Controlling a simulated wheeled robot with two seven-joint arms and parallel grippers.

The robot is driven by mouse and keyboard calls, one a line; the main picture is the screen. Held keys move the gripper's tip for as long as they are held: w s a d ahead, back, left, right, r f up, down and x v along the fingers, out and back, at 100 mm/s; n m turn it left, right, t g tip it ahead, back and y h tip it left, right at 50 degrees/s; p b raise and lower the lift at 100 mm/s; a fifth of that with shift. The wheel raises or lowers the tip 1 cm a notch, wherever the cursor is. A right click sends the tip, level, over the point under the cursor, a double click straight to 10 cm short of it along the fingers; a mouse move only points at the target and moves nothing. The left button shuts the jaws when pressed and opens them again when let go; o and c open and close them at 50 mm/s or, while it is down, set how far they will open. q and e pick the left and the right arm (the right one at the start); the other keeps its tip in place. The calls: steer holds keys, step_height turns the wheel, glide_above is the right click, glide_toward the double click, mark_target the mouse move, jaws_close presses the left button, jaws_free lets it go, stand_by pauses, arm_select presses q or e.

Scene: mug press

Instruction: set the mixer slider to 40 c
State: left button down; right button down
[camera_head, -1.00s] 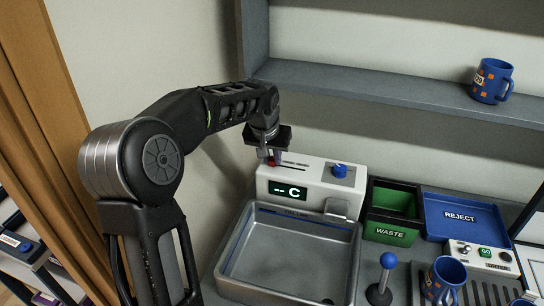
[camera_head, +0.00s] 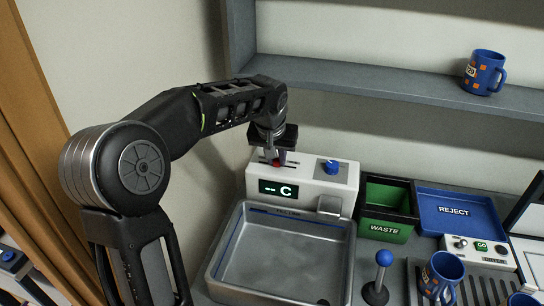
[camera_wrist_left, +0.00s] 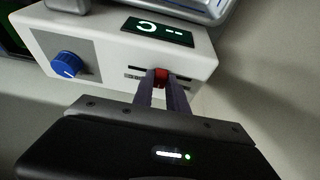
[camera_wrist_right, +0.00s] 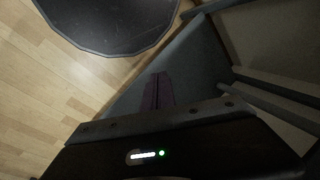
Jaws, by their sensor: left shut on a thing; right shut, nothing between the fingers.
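The white mixer unit (camera_head: 310,181) stands behind the sink, with a green-on-black display (camera_head: 283,188) reading "-- C" and a blue knob (camera_head: 331,167) on its top. A red slider (camera_wrist_left: 159,78) sits in a slot on the unit's top. My left gripper (camera_head: 279,161) points down over the unit and is shut on the red slider; the left wrist view shows a finger on each side of it. My right gripper (camera_wrist_left: 160,78) is not in that view; in the right wrist view its fingers (camera_wrist_right: 158,90) are closed together, empty, away from the unit.
A metal sink basin (camera_head: 225,265) lies in front of the mixer. To the right are a green WASTE bin (camera_head: 387,230), a blue REJECT tray (camera_head: 454,210), a blue-knobbed lever (camera_head: 384,258) and a blue mug (camera_head: 441,273). Another mug (camera_head: 484,72) stands on the shelf above.

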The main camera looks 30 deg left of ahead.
arm_select(q)
steer(key=c, duration=1.3)
jaws_free()
steer(key=b+v, duration=0.1)
steer(key=v, duration=0.7)
steer(key=shift+f, duration=0.1)
